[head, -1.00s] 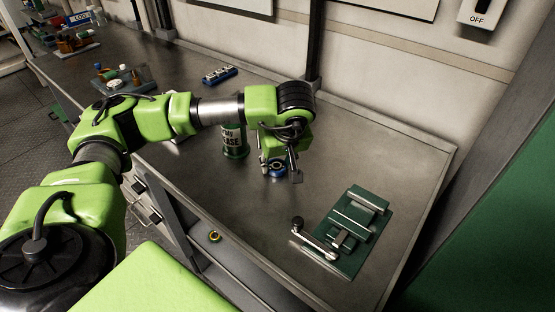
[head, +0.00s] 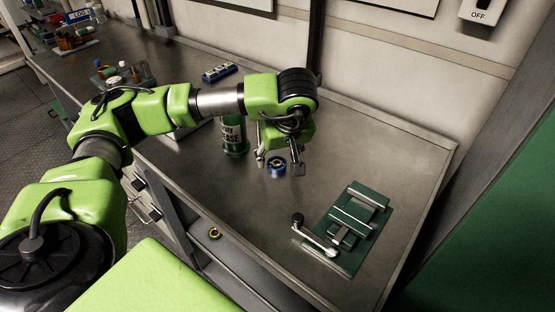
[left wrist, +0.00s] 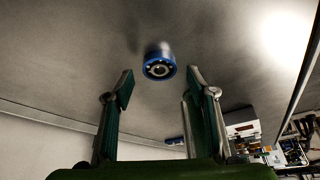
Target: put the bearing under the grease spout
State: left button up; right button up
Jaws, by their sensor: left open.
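The bearing (head: 276,167), a blue ring with a metal centre, rests on the workbench below my left gripper (head: 279,166). In the left wrist view the bearing (left wrist: 159,66) lies beyond the fingertips, centred between them and not touched. My left gripper (left wrist: 158,90) is open, with both fingers apart and nothing between them. A green canister (head: 233,136) with lettering ending in "EASE" stands upright on the bench left of the gripper. The grease spout is hard to make out, partly hidden by my arm. My right gripper is not in view.
A green fixture with a crank handle (head: 350,228) is at the right of the bench (head: 400,150). A blue block rack (head: 219,72) stands near the wall. A small yellow-and-dark ring (head: 215,234) lies on the lower shelf. The bench between canister and fixture is mostly clear.

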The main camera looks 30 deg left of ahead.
pick_arm(q)
jog(key=v, duration=1)
jog(key=shift+b, duration=0.3)
